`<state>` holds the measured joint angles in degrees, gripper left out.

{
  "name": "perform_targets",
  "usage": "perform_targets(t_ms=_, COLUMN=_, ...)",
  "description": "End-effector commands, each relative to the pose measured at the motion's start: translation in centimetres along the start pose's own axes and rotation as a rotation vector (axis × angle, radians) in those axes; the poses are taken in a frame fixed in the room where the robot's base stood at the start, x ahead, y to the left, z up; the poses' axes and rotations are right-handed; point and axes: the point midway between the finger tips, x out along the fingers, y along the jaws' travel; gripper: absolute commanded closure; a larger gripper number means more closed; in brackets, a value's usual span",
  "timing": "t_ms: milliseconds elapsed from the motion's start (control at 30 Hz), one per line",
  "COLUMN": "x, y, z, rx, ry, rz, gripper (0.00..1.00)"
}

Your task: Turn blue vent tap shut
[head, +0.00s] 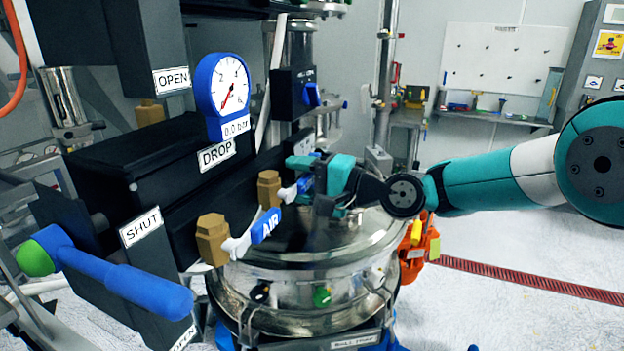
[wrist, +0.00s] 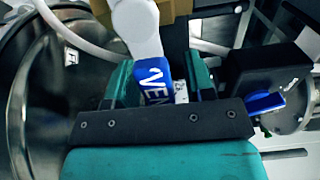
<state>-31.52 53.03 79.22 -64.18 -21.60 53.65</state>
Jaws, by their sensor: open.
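The blue vent tap (head: 291,191) sits on a brass fitting (head: 268,189) behind the AIR tap in the head view. Its lever has a white arm and a blue end, partly hidden by my gripper there. In the wrist view the blue lever end (wrist: 150,85), with part of the word VENT showing, lies between my two teal fingers. My gripper (wrist: 160,80) is open around the lever, with a gap to the left finger; contact on the right side is unclear. It also shows in the head view (head: 312,183), over the steel vessel.
The blue AIR tap (head: 264,227) on its brass fitting stands nearer, left of my gripper. A black housing with a round gauge (head: 228,88) is at left. A big blue lever (head: 125,282) juts out in front. The steel vessel lid (head: 310,248) lies below. Open floor is at right.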

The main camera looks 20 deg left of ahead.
Motion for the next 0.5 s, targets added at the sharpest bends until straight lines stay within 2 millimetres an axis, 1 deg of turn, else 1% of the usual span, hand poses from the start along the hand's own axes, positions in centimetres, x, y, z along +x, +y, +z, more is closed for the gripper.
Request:
perform_targets(t_ms=167, x=-0.3, y=0.1, z=0.0, rx=0.0, ry=0.0, rz=0.0, gripper=0.51)
perform_targets(t_ms=267, x=-1.4, y=0.3, z=-0.1, rx=0.001, ry=0.002, rz=0.001, gripper=0.51)
perform_targets(t_ms=367, x=-3.4, y=0.4, z=-0.1, rx=0.001, ry=0.004, rz=0.0, gripper=0.51)
perform_targets(t_ms=500, x=-7.0, y=0.5, z=-0.2, rx=0.0, ry=0.006, rz=0.0, gripper=0.51)
